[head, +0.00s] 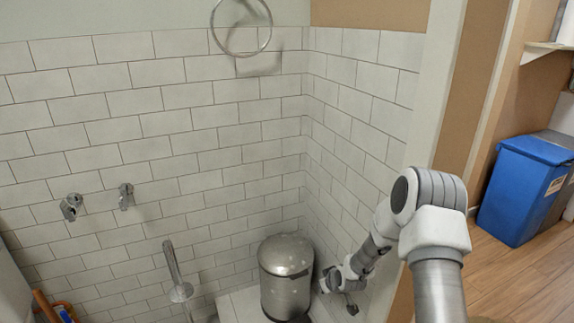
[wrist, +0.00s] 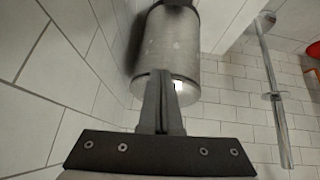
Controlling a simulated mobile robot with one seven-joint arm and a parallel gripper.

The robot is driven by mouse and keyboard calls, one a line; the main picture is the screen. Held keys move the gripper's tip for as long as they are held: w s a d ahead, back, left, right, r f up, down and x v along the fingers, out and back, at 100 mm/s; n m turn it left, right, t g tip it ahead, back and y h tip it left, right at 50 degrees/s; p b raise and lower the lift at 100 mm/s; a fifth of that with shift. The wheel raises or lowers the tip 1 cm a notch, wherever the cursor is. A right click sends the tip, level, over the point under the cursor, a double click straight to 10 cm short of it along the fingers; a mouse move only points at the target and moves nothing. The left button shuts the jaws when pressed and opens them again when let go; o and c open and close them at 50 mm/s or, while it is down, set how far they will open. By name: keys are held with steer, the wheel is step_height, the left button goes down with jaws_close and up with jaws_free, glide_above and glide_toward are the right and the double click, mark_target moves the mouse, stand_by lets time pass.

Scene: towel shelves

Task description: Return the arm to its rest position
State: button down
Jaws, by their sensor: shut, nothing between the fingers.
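My arm reaches down from the right side of the head view, bent at the elbow, beside the tiled corner wall. My gripper (head: 350,306) is low, just right of a metal pedal bin (head: 286,278); whether it touches the bin I cannot tell. In the wrist view my gripper (wrist: 163,78) has its two fingers together with nothing held. Its fingertips overlap the lower edge of the metal bin (wrist: 172,42) in that view.
White tiled walls (head: 130,120) close in behind and to the right. Wall taps (head: 72,206) and a towel ring (head: 241,28) stick out. A blue bin (head: 520,190) stands right, on open wooden floor (head: 530,280).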

steer(key=s+d+r+m+h, duration=0.1)
steer(key=s+r, duration=0.2)
steer(key=r, duration=0.6)
steer(key=s+d+r+h, duration=0.1)
steer(key=s+r, duration=0.2)
steer(key=r, duration=0.6)
steer(key=s+d+r+m, duration=0.1)
steer(key=s+r, duration=0.3)
steer(key=r, duration=0.6)
steer(key=s+r+m, duration=0.1)
steer(key=s+r, duration=0.3)
steer(key=s, duration=0.4)
steer(key=s+r+m+g, duration=0.1)
steer(key=s+r, duration=0.2)
steer(key=s, duration=0.5)
steer(key=s+r+m, duration=0.1)
steer(key=s+r, duration=0.3)
steer(key=s, duration=0.5)
step_height(320, 180, up, 28)
steer(key=p, duration=2.8)
steer(key=shift+a+r, duration=0.25)
steer(key=shift+d, duration=0.25)
